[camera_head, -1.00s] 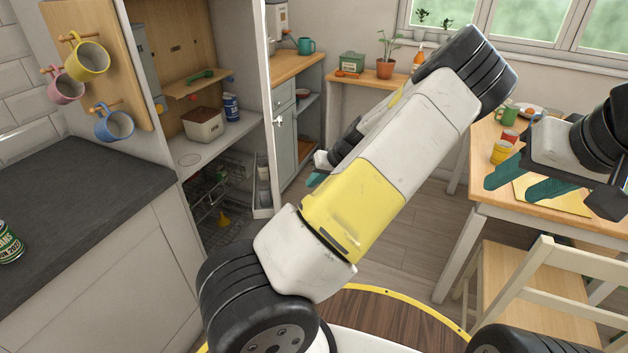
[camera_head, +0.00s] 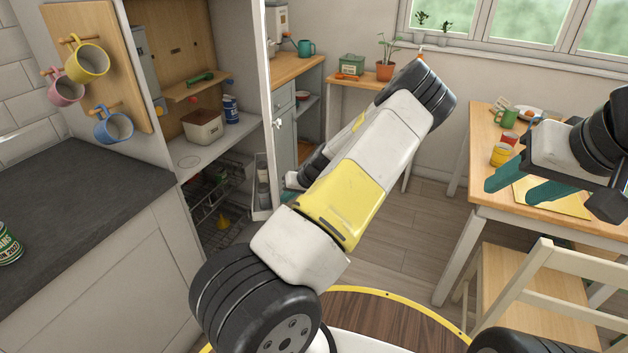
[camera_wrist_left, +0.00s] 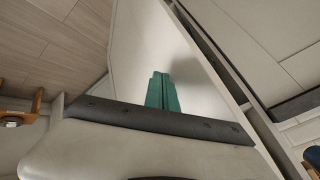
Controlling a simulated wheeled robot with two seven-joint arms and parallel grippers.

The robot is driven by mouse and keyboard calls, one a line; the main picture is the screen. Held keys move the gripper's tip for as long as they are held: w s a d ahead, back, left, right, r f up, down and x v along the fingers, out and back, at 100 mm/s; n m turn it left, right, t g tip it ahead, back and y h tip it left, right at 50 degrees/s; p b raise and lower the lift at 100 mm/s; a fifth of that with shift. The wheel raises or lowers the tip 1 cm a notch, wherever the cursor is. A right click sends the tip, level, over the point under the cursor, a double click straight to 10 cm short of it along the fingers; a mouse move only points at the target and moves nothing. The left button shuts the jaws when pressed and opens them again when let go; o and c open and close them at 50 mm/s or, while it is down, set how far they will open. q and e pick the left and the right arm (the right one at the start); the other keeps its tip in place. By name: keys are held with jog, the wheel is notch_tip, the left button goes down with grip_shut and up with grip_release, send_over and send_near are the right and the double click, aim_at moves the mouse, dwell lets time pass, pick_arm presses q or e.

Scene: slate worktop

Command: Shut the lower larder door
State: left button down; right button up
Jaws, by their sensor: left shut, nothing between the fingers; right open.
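The lower larder door (camera_head: 262,205) stands open at the right of the tall larder, with small racks on its inner side. My left gripper (camera_head: 287,196) is at the outer side of this door, largely hidden behind my own arm. In the left wrist view its teal fingers (camera_wrist_left: 161,91) are shut and empty, pointing at a pale flat panel (camera_wrist_left: 150,45) that looks like the door's outer face. They look very close to it; I cannot tell whether they touch. My right gripper (camera_head: 530,188) is open and empty over the wooden table.
Wire baskets (camera_head: 207,205) fill the lower larder. A slate worktop (camera_head: 75,200) lies left of it. A grey cabinet (camera_head: 284,140) stands behind the door. The wooden table (camera_head: 485,190) and a chair (camera_head: 510,285) are at right. Some floor is clear between.

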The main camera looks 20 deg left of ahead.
pick_arm(q)
jog(key=shift+s+a, duration=0.15)
jog(key=shift+a, duration=0.1)
